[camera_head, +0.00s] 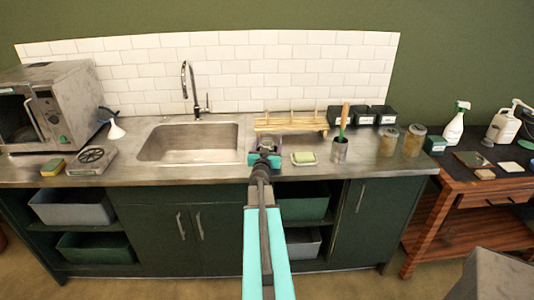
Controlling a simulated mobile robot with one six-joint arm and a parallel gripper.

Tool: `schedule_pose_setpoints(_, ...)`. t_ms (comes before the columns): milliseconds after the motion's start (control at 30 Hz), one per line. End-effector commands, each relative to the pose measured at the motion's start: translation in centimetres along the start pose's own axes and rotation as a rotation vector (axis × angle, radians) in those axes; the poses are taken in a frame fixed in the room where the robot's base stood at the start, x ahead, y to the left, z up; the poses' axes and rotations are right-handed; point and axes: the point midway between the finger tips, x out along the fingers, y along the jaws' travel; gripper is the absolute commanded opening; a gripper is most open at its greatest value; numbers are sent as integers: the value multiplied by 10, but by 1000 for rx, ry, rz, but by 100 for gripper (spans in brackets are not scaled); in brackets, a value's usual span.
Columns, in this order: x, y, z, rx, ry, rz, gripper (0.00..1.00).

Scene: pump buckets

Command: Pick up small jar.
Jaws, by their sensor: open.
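Two brownish jars with lids stand upright on the right end of the metal counter (350,172). The left jar (388,141) and the right jar (414,141) look close in size, so I cannot tell surely which is the small jar. My gripper (264,149) is open, over the counter at the sink's right edge, well to the left of both jars. No jar is in it. What lies directly behind my gripper is partly hidden.
Between my gripper and the jars are a soap dish (304,158) and a metal cup (340,151) with a wooden-handled tool. A wooden rack (290,122) and black bins (364,116) stand behind. The sink (190,143) is left. A wooden table (480,180) adjoins right.

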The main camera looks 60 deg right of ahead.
Motion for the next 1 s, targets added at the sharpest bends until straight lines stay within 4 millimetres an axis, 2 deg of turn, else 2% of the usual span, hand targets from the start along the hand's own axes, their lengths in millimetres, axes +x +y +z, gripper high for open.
schedule_pose_setpoints(167,0,0,0,0,0,0,69)
schedule_pose_setpoints(400,0,0,0,0,0,0,28)
schedule_pose_setpoints(500,0,0,0,0,1,0,15)
schedule_pose_setpoints(767,0,0,-2,1,1,0,15)
schedule_pose_setpoints(1000,0,0,-17,2,2,1,15)
